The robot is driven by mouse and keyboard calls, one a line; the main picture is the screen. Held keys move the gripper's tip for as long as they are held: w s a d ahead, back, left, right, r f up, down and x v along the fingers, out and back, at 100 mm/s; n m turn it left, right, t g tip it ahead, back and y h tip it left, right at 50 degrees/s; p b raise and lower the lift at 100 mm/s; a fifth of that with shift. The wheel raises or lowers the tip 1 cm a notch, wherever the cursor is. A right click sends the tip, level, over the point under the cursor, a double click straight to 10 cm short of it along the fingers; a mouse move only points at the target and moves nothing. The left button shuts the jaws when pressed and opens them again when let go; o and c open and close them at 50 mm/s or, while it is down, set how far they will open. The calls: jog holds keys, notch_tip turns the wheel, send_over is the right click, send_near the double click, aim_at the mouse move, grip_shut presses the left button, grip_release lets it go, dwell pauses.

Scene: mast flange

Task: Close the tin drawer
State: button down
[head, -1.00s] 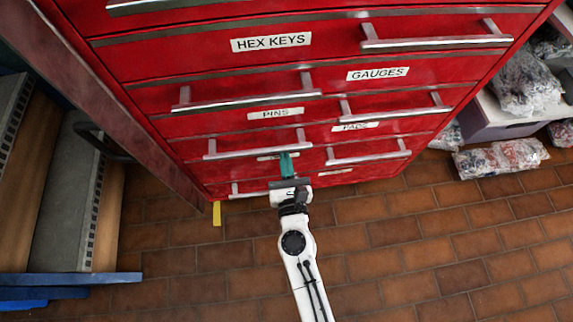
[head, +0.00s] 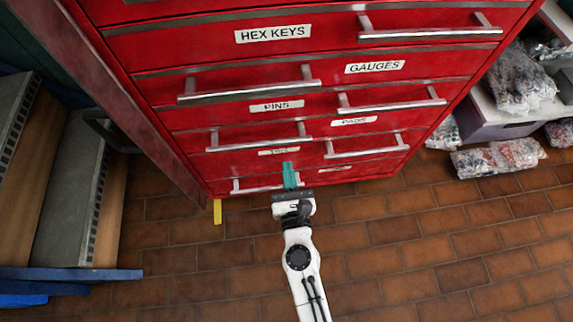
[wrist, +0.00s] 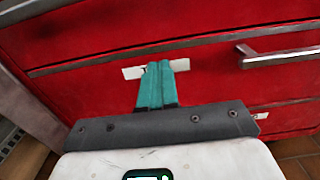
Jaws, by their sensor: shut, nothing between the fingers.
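The tin drawer (head: 310,160) is a low, wide red drawer front in the red cabinet. Its small white label (head: 276,152), too small to read surely, is left of centre, and a silver bar handle (head: 366,147) is at its right. My gripper (head: 290,170) points at the drawer front just below the label, left of the handle. Its teal fingers are shut and empty. In the wrist view the fingertips (wrist: 159,66) overlap the white label (wrist: 133,72) and hide part of it. I cannot tell whether they touch the front, or how far the drawer stands out.
Drawers labelled HEX KEYS (head: 273,34), GAUGES (head: 374,67), PINS (head: 270,106) and PADS (head: 354,121) are above, with protruding handles. A shelf (head: 500,118) with bagged goods stands right, grey-topped steps (head: 75,190) left. The brick-tiled floor in front is clear.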

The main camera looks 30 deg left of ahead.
jog(key=b+v, duration=0.1)
jog(key=v, duration=0.8)
jog(key=shift+b, duration=0.4)
jog(key=shift+w+d, duration=0.1)
jog(key=s+d+f+n+g+h, duration=0.1)
jog(key=d+f+n+g+h, duration=0.15)
jog(key=d+n+g, duration=1.1)
jog(key=s+d+n+h, duration=0.4)
jog(key=s+d+n, duration=0.3)
jog(key=d, duration=0.4)
jog(key=s+d+n+h, duration=0.45)
jog(key=d+n, duration=0.35)
jog(key=d, duration=0.4)
notch_tip(320, 180, up, 31)
jog(key=p, duration=3.1)
jog(key=shift+a+y, duration=0.25)
jog(key=shift+y, duration=0.15)
